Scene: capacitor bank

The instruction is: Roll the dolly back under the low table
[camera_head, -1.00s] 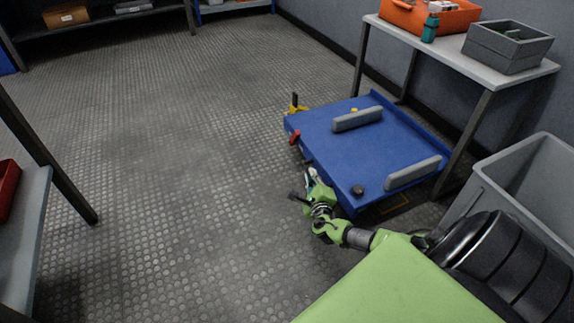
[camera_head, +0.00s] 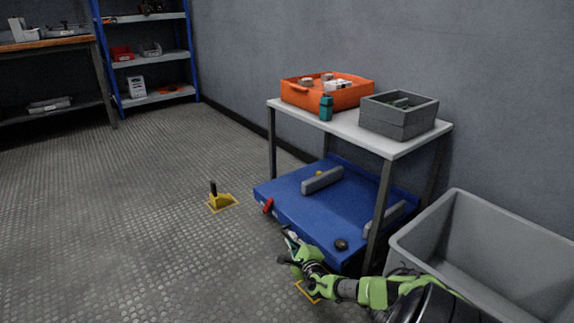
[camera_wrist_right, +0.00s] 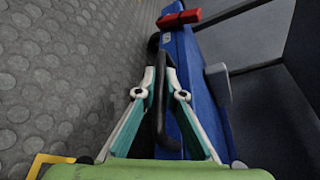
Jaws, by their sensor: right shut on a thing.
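The blue dolly (camera_head: 315,215) lies low on the floor, largely beneath the low table (camera_head: 346,124). Its near edge sticks out in front of the table legs. It bears two grey padded bars, a red part (camera_head: 267,205) at its edge and a dark round knob (camera_head: 341,244). My right gripper (camera_head: 291,241) is at the dolly's near edge. In the right wrist view its fingers (camera_wrist_right: 160,85) are closed around a black handle (camera_wrist_right: 158,120) beside the dolly's blue side (camera_wrist_right: 180,60). My left gripper is not in view.
A yellow chock-like piece (camera_head: 221,200) with a black post stands on the floor left of the dolly. A grey bin (camera_head: 480,240) stands right of the table. An orange tray (camera_head: 300,95) and a grey box (camera_head: 398,117) are on the tabletop.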

